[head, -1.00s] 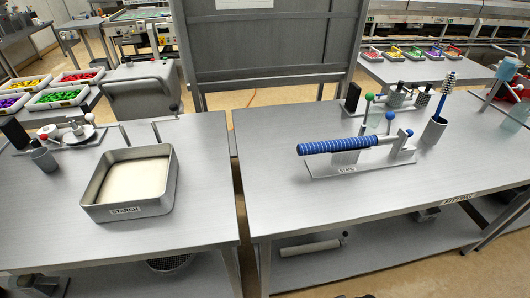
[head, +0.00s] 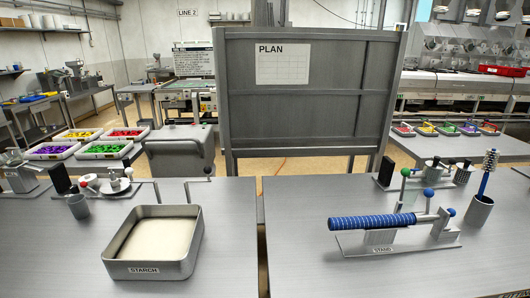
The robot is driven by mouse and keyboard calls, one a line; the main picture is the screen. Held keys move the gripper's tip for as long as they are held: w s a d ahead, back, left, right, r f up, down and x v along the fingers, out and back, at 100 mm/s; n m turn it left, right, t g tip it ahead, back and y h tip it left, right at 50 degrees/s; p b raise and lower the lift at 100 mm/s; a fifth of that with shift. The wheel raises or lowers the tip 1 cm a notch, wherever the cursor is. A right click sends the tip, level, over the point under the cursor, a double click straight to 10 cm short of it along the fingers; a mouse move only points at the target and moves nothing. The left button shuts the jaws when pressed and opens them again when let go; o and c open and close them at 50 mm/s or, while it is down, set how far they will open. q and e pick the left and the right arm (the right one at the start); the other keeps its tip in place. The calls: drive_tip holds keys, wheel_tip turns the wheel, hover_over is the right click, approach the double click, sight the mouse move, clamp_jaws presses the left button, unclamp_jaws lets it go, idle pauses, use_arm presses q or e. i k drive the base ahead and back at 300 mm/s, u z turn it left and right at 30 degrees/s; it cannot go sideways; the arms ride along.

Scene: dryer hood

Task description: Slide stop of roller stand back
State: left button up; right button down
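The roller stand is a flat grey plate (head: 352,245) labelled STAND on the right table. A blue ribbed roller (head: 372,222) lies across it, left to right. A grey stop block (head: 445,230) with a blue ball knob (head: 451,212) stands at the right end of the roller. A lever with a green ball (head: 405,172) and another with a blue ball (head: 428,193) rise behind the roller. I cannot tell whether the stop touches the roller end. Neither of my grippers is in view.
A grey tray labelled STARCH (head: 155,241) sits on the left table. A cup with a brush (head: 479,209) stands right of the stand. A PLAN board (head: 310,100) rises behind the tables. A narrow gap separates the tables. The table between tray and stand is clear.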

sight(442, 225)
drive_tip(key=z, duration=0.9)
drive_tip(key=k, duration=1.35)
drive_tip(key=u, duration=0.1)
drive_tip(key=i, duration=0.45)
drive_tip(key=z, duration=0.55)
drive_tip(key=i, duration=1.35)
drive_tip(key=u, duration=0.7)
